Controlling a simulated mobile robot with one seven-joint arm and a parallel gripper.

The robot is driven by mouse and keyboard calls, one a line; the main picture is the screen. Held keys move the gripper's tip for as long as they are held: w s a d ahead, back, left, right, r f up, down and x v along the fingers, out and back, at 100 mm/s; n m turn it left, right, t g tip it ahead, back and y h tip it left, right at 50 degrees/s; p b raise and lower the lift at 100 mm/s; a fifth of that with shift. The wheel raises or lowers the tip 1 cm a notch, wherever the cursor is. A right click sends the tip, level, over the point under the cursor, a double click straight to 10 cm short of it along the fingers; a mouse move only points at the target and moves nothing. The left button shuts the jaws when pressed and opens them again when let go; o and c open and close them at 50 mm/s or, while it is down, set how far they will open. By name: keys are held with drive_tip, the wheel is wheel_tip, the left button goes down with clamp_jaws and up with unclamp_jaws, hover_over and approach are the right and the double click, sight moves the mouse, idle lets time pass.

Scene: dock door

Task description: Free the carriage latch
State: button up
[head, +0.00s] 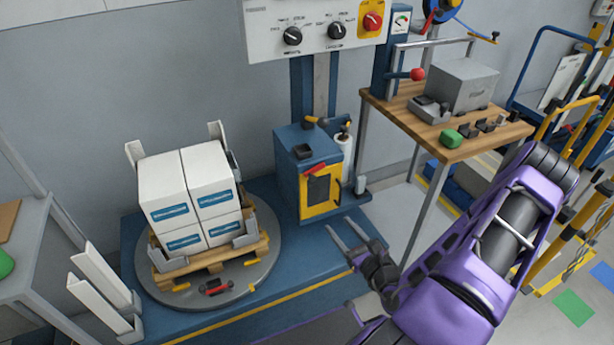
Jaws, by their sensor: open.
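The blue carriage (303,150) sits low on the mast, with a yellow front panel (322,192) that has a dark window. A red handle (317,169) lies across the top of this panel. A small black and yellow lever (315,121) sits on top of the carriage. I cannot tell which of these is the latch. My gripper (339,226) is open and empty, in front of and below the carriage, apart from it. Its two fingers point up and to the left. The latch's exact position is too small to tell.
White boxes (165,190) stand on a pallet on a round grey turntable (263,270) at left. A control panel (318,25) with knobs and a red button hangs above. A wooden workbench (475,145) is at right, near my arm. A white film roll (346,158) stands beside the carriage.

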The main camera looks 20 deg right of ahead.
drive_tip(key=r+m+h, duration=0.1)
drive_tip(key=b, duration=0.1)
approach(313, 180)
drive_tip(key=shift+t, duration=0.4)
drive_tip(key=w, duration=0.9)
drive_tip(key=shift+a+f, duration=0.2)
drive_tip(key=shift+f, duration=0.15)
clamp_jaws()
